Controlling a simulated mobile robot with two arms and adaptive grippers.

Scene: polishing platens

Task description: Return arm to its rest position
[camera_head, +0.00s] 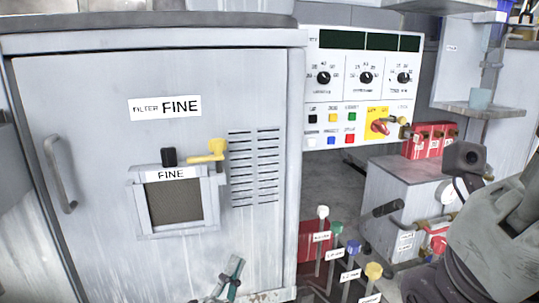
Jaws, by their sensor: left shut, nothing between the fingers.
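My left gripper (234,268) shows only as a small grey and teal tip at the bottom edge, in front of the foot of the grey cabinet. Its fingers are shut with nothing between them, and it touches no object that I can make out. The rest of the left arm is out of the picture. A grey and black arm part of mine (497,240) fills the bottom right corner. No right gripper fingers can be made out.
The grey cabinet (90,100), labelled FILTER FINE, has a handle (60,173) and a yellow lever (207,152). A white control panel (345,90) stands beside it. Several colour-topped levers (337,230) rise at bottom centre. A grey box (400,185) carries red blocks (428,140).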

